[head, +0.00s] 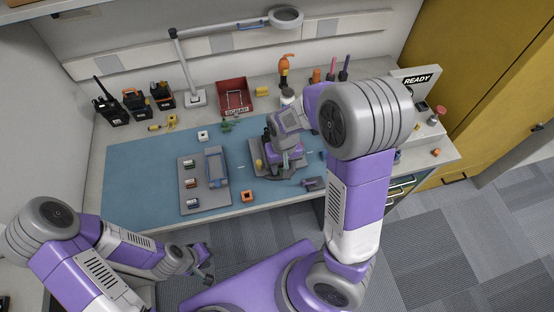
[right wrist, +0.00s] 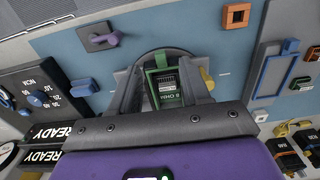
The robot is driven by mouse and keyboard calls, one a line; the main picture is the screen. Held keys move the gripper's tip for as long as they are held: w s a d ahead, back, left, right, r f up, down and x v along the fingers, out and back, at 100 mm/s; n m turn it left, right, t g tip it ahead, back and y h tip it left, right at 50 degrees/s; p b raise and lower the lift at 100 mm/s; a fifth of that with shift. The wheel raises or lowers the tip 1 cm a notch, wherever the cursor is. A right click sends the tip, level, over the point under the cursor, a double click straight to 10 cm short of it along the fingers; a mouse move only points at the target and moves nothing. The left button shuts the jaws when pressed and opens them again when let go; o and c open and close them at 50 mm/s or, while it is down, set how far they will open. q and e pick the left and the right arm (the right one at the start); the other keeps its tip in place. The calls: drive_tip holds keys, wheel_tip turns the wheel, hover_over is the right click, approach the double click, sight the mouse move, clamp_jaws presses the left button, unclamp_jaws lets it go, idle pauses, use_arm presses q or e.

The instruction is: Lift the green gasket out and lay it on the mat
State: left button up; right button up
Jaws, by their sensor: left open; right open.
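In the right wrist view, a green frame, which looks like the green gasket (right wrist: 151,88), surrounds a dark part labelled "8 OHM" in a round grey fixture. My right gripper (right wrist: 164,88) is open, its two fingers on either side of the frame; I cannot tell whether they touch it. In the head view, the right gripper (head: 284,150) is over the grey fixture (head: 268,174), and its fingertips and the gasket are hidden. The blue mat (head: 130,180) covers much of the bench. My left gripper (head: 204,277) is open, off the bench's front edge.
A grey tray (head: 220,203) with a blue part and several small parts lies on the mat. An orange square ring (head: 247,196) and a white square piece (head: 202,136) lie nearby. Radios (head: 135,104), a red scrap bin (head: 234,93) and a lamp (head: 195,97) stand behind.

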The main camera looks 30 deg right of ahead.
wheel_tip(320, 180, down, 5)
drive_tip(key=shift+f+b, duration=0.15)
drive_tip(key=shift+b, duration=0.7)
clamp_jaws()
